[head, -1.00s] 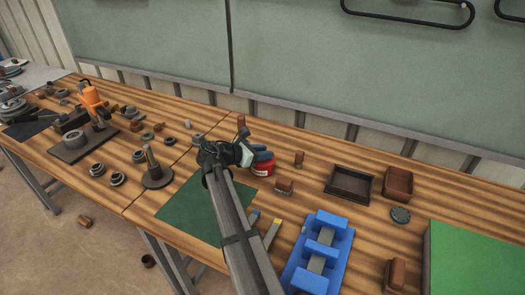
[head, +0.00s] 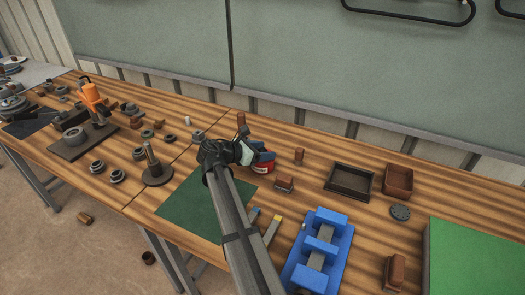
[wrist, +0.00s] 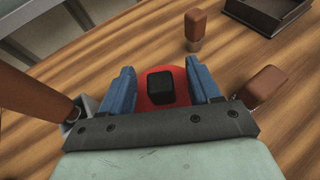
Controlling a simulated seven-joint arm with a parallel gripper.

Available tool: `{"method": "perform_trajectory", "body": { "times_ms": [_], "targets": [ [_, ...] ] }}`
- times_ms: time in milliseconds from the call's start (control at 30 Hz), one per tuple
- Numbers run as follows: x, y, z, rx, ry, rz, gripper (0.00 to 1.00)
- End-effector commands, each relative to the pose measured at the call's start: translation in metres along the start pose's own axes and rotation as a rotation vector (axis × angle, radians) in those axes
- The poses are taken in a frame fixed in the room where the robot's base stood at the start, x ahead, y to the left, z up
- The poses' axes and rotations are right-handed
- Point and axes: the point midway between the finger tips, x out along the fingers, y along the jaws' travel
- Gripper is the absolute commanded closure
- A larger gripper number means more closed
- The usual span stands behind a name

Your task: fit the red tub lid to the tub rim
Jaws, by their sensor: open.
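A red tub (head: 262,169) with a pale label stands on the wooden bench, right of the green mat in the head view. In the wrist view the red lid (wrist: 145,101) shows as a round red disc with a square black knob (wrist: 160,87) on top. My gripper (head: 263,156) is over the tub, fingers pointing down. In the wrist view my gripper (wrist: 160,70) is open, with one blue finger on each side of the knob and gaps between. The fingers hide the tub's top in the head view, so I cannot tell how the lid sits on the rim.
A brown-topped block (head: 299,156) and a brown block (head: 284,185) stand close right of the tub. A brown upright piece (head: 241,118) stands behind. A dark tray (head: 350,181) and blue fixture (head: 318,254) lie further right. The green mat (head: 190,205) is mostly clear.

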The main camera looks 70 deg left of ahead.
Motion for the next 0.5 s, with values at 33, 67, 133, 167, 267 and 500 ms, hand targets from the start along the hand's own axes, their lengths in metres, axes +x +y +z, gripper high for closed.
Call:
{"method": "perform_trajectory", "body": {
  "times_ms": [33,67,133,167,267,500],
  "targets": [
    [0.0,0.0,0.0,0.0,0.0,0.0,0.38],
    [-0.001,0.0,0.0,0.0,0.0,0.0,0.38],
    [-0.003,0.0,0.0,0.0,0.0,0.001,0.38],
    [-0.005,0.0,0.0,0.0,0.0,0.001,0.38],
    [-0.015,0.0,-0.001,-0.001,0.0,0.003,0.38],
    [-0.059,0.0,0.0,0.0,0.0,0.002,0.38]
  ]
}}
